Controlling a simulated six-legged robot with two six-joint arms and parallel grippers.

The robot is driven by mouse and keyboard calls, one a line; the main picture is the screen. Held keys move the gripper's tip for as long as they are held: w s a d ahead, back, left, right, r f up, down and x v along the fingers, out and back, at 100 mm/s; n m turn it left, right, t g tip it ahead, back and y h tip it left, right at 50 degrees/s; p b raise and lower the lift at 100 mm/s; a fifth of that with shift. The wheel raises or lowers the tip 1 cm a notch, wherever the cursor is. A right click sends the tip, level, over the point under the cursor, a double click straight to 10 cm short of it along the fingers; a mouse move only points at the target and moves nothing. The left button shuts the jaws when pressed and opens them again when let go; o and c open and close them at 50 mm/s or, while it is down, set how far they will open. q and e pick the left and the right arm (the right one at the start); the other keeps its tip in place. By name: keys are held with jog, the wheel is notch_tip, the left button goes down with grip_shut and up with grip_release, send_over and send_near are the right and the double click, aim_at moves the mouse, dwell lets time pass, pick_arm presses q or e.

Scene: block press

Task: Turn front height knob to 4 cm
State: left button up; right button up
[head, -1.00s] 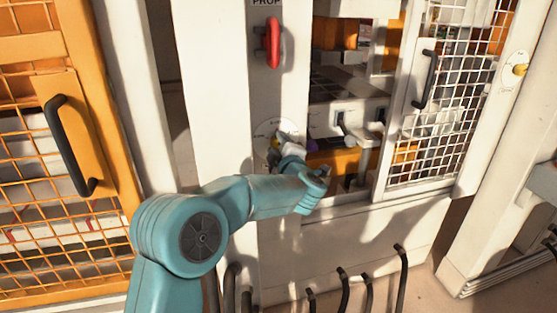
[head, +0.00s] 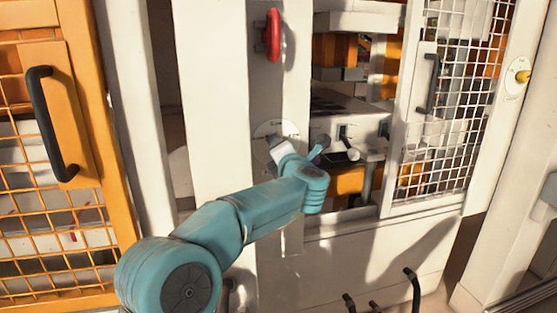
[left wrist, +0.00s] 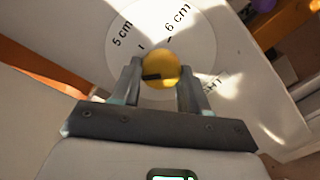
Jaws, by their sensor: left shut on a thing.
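The front height knob (left wrist: 161,69) is a yellow round knob with a black mark, seen in the left wrist view on a white round dial (left wrist: 203,48). The dial reads "5 cm" and "6 cm" above the knob, and part of a word ending in "GHT" shows at the right. The black mark lies on the knob's left side in this view. My left gripper (left wrist: 160,76) is shut on the knob, one finger on each side. In the head view my left gripper (head: 274,143) is at the dial (head: 268,128) on the white post and hides the knob.
A red handle (head: 273,36) is on the post above the dial. A white mesh door (head: 445,110) with a black handle (head: 432,83) stands right of the press opening. An orange mesh door (head: 88,150) stands at the left. Black hooked rods (head: 414,288) rise below.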

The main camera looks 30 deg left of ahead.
pick_arm(q)
jog(key=shift+n+b, duration=1.35)
jog(key=shift+n, duration=0.75)
jog(key=o, duration=1)
jog(key=shift+w, duration=0.1)
jog(key=shift+o, duration=0.2)
jog(key=shift+d, duration=0.1)
jog(key=v, duration=1.6)
jog(key=shift+s+b, duration=0.2)
jog(key=shift+b, duration=0.15)
